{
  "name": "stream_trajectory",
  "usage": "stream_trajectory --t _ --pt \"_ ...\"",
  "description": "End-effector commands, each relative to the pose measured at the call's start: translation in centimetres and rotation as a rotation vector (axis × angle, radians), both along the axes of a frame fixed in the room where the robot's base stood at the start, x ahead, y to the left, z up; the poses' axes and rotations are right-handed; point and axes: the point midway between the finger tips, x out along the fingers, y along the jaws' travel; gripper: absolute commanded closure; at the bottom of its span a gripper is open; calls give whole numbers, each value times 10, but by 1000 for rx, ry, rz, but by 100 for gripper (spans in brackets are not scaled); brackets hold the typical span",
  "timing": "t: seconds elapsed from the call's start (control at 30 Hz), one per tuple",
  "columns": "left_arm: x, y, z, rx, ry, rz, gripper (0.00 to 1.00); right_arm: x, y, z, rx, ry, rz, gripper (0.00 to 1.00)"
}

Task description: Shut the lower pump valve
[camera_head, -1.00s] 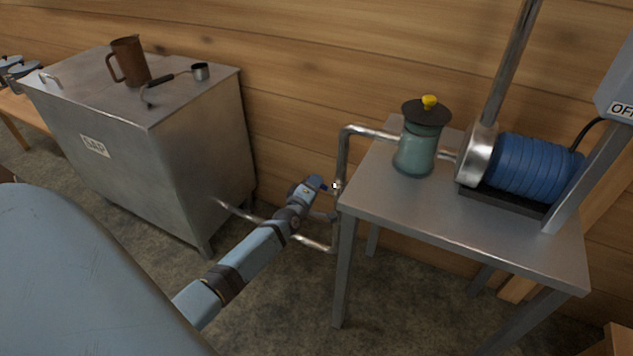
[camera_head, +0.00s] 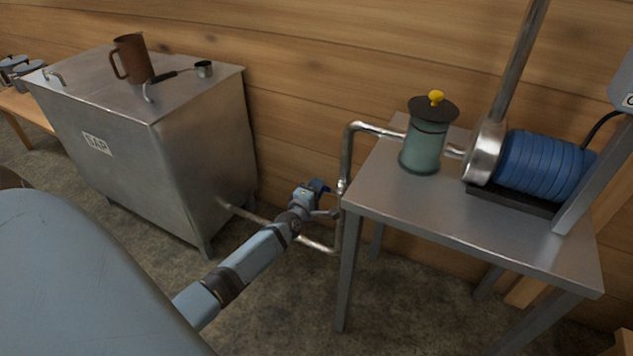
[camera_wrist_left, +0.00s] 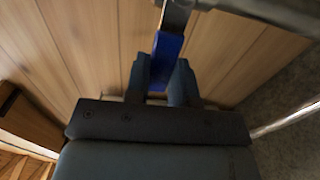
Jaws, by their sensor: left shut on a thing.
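The lower pump valve's blue lever (camera_wrist_left: 166,58) shows in the left wrist view, hanging from a metal fitting (camera_wrist_left: 175,14) on the pipe. My left gripper (camera_wrist_left: 166,75) is shut on this lever, with one finger on each side of it. In the head view my left gripper (camera_head: 318,193) is at the upright pipe (camera_head: 344,170) beside the pump table, below the table's top. A bit of the blue lever (camera_head: 321,186) shows there, and my gripper hides much of the valve. My right gripper is not in view.
The pump table (camera_head: 440,215) stands to the right, with a green canister (camera_head: 423,145) and a blue motor (camera_head: 540,165) on it. A metal sap tank (camera_head: 200,150) stands to the left. A low pipe (camera_head: 255,216) runs from it behind my arm. The wooden wall is close behind.

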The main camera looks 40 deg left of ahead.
Motion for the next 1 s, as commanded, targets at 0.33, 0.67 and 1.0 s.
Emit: stream_trajectory --t 0.33,0.67,1.0 --pt "1 0 1 -3 -3 0 51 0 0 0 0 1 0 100" --pt "-15 -4 2 -2 0 -1 51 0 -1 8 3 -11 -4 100" --pt "-89 -22 3 -2 1 -2 51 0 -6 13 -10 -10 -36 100"
